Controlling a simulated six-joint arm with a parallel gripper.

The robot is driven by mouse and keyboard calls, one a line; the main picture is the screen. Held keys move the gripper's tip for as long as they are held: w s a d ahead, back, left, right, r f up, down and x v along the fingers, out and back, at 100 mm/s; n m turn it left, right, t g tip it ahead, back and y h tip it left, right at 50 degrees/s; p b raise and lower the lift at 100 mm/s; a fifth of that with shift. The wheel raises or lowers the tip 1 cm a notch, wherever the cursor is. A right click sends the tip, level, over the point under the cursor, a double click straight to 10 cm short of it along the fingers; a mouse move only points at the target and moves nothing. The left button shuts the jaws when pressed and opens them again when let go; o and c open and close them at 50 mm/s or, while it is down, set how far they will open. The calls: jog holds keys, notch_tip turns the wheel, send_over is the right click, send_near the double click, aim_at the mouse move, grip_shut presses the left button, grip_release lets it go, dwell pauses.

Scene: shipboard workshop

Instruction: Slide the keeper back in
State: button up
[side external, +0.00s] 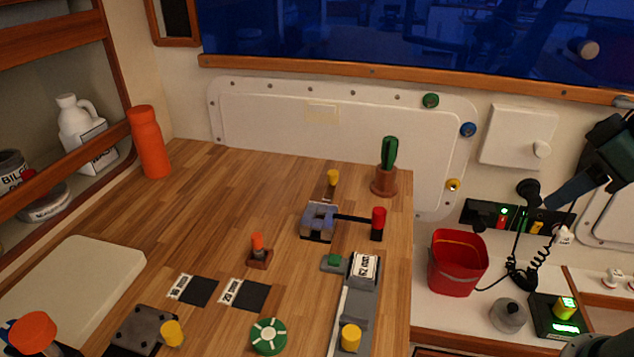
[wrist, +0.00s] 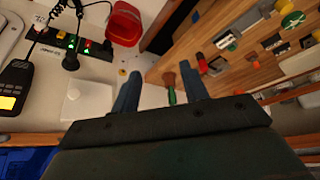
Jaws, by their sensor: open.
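A blue-grey block (side external: 318,222) stands on the wooden bench. A black bar (side external: 352,218) sticks out of its right side and ends in an upright red handle (side external: 378,219). This bar looks like the keeper, drawn out to the right, though I cannot tell for sure. In the wrist view the block (wrist: 225,39) and red handle (wrist: 202,62) lie beyond my fingertips. My gripper (side external: 556,199) is open and empty, high at the right of the bench and apart from the block. Its two blue fingers (wrist: 160,71) show in the wrist view.
A yellow-knobbed piece (side external: 333,178) is behind the block. A grey rail with a labelled block (side external: 364,268) lies in front. A red bucket (side external: 457,262) and a corded handset (side external: 528,193) are at the right.

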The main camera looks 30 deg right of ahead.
jog(key=w+a+r+n+g, duration=0.1)
jog(key=w+a, duration=0.1)
jog(key=w, duration=0.4)
jog(key=w+a+r+n+g, duration=0.1)
jog(key=w+a+r+g, duration=0.1)
jog(key=w, duration=0.4)
jog(key=n+g, duration=0.2)
jog(key=n, duration=0.1)
send_over(380, 210)
jog(key=shift+f, duration=2.5)
jog(key=shift+f, duration=0.15)
notch_tip(380, 210, down, 14)
jog(key=shift+s+r, duration=0.1)
jog(key=shift+r, duration=0.1)
